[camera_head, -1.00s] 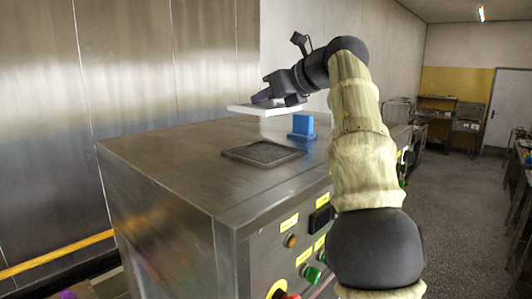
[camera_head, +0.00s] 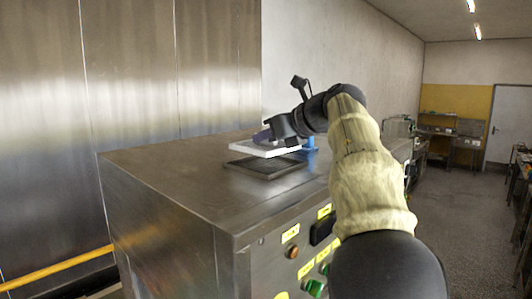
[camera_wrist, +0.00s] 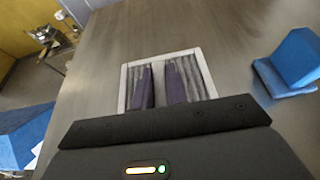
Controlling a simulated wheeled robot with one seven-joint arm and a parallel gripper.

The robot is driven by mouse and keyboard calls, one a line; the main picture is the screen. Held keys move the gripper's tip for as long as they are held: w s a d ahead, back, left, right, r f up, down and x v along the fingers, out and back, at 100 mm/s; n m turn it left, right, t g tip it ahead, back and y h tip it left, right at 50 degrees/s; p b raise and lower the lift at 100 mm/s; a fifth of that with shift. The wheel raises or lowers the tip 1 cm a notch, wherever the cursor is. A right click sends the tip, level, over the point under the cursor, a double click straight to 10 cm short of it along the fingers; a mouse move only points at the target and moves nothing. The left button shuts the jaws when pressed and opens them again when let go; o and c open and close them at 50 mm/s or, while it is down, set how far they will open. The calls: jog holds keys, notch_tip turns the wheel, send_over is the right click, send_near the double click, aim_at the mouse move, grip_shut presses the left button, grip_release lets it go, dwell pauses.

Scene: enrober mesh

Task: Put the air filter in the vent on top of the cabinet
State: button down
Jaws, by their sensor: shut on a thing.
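The air filter (camera_head: 272,151) is a flat panel with a white frame. In the wrist view, the air filter (camera_wrist: 124,92) shows grey pleats inside its frame. My gripper (camera_head: 262,137) is shut on it and holds it roughly level, low over the cabinet top (camera_head: 170,168). The purple fingers of my gripper (camera_wrist: 160,72) lie across the pleats. The vent (camera_head: 262,170) is a dark square frame with mesh, and the filter overlaps its far side in the head view. I cannot tell whether they touch. In the wrist view the vent is not visible.
A blue block (camera_head: 309,143) stands on the cabinet behind the filter, and it shows at the right of the wrist view (camera_wrist: 294,62). Labelled buttons (camera_head: 292,251) line the cabinet front. The near left of the top is bare.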

aim_at(267, 151)
jog(key=shift+s+f, duration=0.1)
jog(key=shift+f, duration=1.75)
jog(key=c, duration=1.8)
grip_release()
jog(key=o, duration=0.4)
jog(key=shift+w, duration=0.2)
jog(key=shift+d, duration=0.15)
jog(key=shift+s, duration=0.15)
jog(key=shift+s, duration=0.1)
